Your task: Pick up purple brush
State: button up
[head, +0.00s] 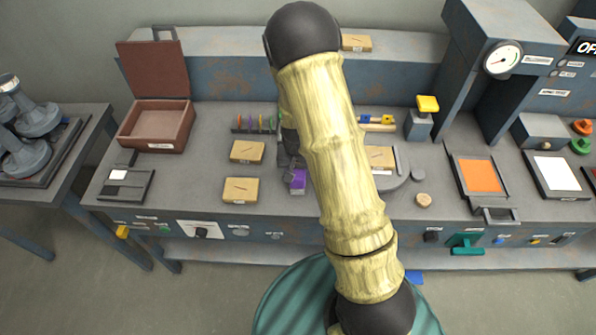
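A small purple block-like thing (298,180), which looks like the purple brush, shows on the bench just left of my arm, at the middle. Its right side is partly hidden by my arm. My gripper (291,160) is mostly hidden behind my arm; a dark grey part of it shows just above the purple thing. I cannot tell whether the two touch or whether the fingers are open or shut.
Tan boxes (241,189) lie left of the purple thing. A rack of coloured sticks (254,124) stands behind them, and an open brown case (157,125) at the left. An orange-topped plate (480,176) sits right. The bench's front edge is mostly clear.

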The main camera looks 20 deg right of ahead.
jog(key=c, duration=0.7)
jog(key=shift+c, duration=0.2)
jog(key=shift+r, duration=0.1)
notch_tip(320, 180, up, 10)
jog(key=shift+f, duration=0.1)
jog(key=o, duration=0.6)
jog(key=c, duration=0.3)
